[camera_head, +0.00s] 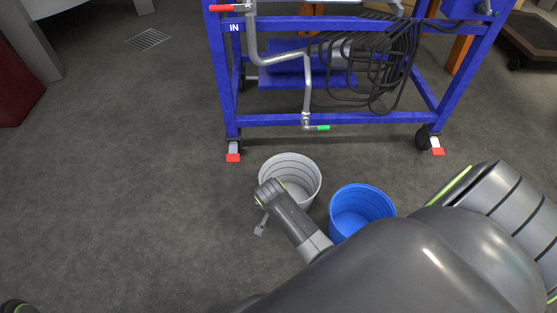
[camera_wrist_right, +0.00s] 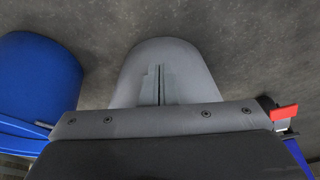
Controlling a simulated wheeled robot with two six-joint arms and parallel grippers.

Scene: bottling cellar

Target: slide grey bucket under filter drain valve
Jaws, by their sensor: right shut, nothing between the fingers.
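The grey bucket (camera_head: 308,172) stands upright on the floor in front of the blue cart, partly hidden by my right arm. The drain valve (camera_head: 307,119), with a green handle, ends a pipe at the cart's lower front rail. In the head view the bucket lies below and slightly left of it, nearer me. My right gripper (camera_head: 260,229) is shut and empty, low at the bucket's near left side. In the right wrist view its fingers (camera_wrist_right: 161,85) are in front of the grey bucket (camera_wrist_right: 190,60); I cannot tell whether they touch it. My left gripper is out of view.
A blue bucket (camera_head: 362,205) stands close right of the grey one, partly behind my arm. The blue cart (camera_head: 270,120) has casters with red pedals (camera_head: 233,157) at both front corners. Coiled black hose (camera_head: 385,65) hangs on it. The floor to the left is clear.

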